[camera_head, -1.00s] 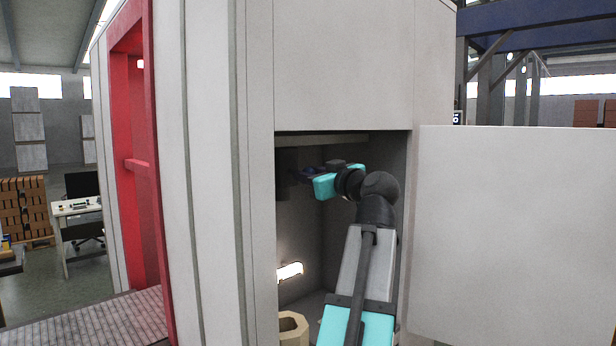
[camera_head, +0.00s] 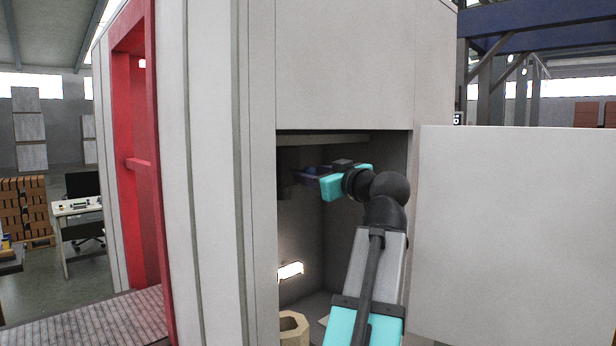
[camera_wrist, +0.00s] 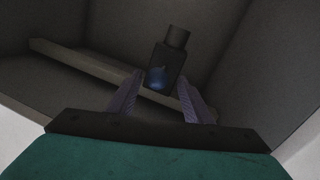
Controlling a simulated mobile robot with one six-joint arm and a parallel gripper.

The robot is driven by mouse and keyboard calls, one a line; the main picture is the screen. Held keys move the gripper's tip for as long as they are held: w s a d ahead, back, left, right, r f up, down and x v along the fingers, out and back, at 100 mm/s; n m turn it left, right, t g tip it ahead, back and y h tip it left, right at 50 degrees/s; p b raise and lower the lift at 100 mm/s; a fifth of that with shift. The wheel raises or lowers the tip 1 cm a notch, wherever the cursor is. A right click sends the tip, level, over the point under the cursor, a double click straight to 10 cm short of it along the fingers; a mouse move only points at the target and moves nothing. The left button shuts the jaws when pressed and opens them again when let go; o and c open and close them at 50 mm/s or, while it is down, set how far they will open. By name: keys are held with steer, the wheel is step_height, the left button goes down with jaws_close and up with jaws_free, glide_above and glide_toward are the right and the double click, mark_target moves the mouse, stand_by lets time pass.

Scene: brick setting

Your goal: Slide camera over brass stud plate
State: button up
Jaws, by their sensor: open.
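In the wrist view, a dark box with a short cylinder on its top (camera_wrist: 168,60) appears to be the camera. It has a round blue spot low on its near face. My gripper (camera_wrist: 160,80) is open, with one finger on each side of the blue spot. I cannot tell whether the fingers touch the box. In the head view, my gripper (camera_head: 308,175) is inside the cabinet opening, near a dark shape (camera_head: 285,180) at the left that may be the same box. I cannot make out a brass stud plate in either view.
The pale cabinet (camera_head: 345,65) frames the opening, with its door (camera_head: 515,235) swung out at the right. A pale shelf or ledge (camera_wrist: 85,65) crosses behind the fingers. A lit lamp (camera_head: 290,271) and a tan hollow block (camera_head: 293,330) are lower inside.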

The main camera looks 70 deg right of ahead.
steer(key=b+v, duration=0.2)
steer(key=v, duration=0.9)
steer(key=shift+a+r, duration=0.1)
steer(key=shift+a, duration=0.1)
stand_by(0.4)
